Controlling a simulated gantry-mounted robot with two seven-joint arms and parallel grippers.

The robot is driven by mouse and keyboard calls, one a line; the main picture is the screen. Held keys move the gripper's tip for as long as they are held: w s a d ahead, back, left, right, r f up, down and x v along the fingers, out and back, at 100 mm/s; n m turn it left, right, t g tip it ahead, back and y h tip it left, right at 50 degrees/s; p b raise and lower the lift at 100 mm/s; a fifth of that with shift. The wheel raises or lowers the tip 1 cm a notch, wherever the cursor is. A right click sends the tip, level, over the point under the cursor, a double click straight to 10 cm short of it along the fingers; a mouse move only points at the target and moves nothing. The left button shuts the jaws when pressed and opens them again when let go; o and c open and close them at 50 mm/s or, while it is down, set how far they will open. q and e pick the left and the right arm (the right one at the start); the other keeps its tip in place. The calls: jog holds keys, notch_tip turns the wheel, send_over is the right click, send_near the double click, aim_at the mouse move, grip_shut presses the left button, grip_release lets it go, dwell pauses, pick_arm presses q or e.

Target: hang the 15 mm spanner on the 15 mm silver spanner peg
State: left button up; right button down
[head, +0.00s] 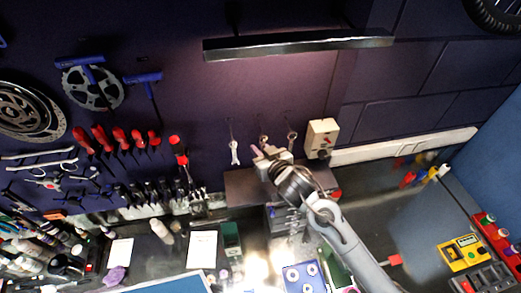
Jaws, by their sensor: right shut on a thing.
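My right gripper (263,154) is up at the dark wall board, shut on a silver spanner (263,139). Only the upper end of this spanner shows above the fingers; the rest is hidden by the gripper. It is in line with a peg on the board, but I cannot tell whether it touches the peg. Another silver spanner (234,151) hangs to its left and a further one (291,139) to its right. The size marks are too small to read. My left gripper is not in view.
A white box (321,136) is on the wall right of the spanners. A long dark shelf (298,44) juts out above. Red-handled screwdrivers (119,137) hang to the left. The bench below holds a green box (231,237) and a blue tray (301,277).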

jog(key=c, duration=1)
grip_release()
jog(key=b+v, duration=0.2)
jog(key=v, duration=0.9)
jog(key=s+d+f+m+g+h+p, duration=0.2)
jog(key=s+d+f+m+g+p, duration=0.15)
jog(key=s+f, duration=1.05)
jog(key=shift+s+d+f+g+h+p, duration=0.5)
jog(key=shift+s+d+g+h, duration=0.35)
jog(key=shift+s+d, duration=1.6)
jog(key=shift+s+d+f+g+h+p, duration=0.35)
jog(key=shift+s+d+f+g+h, duration=0.5)
jog(key=shift+s+d, duration=1.65)
jog(key=shift+s+d+f+g+h+p, duration=0.4)
jog(key=shift+s+d+g, duration=0.75)
jog(key=shift+s+d, duration=1.3)
jog(key=shift+s+a+r, duration=0.1)
jog(key=shift+a+r, duration=0.05)
jog(key=shift+a, duration=0.05)
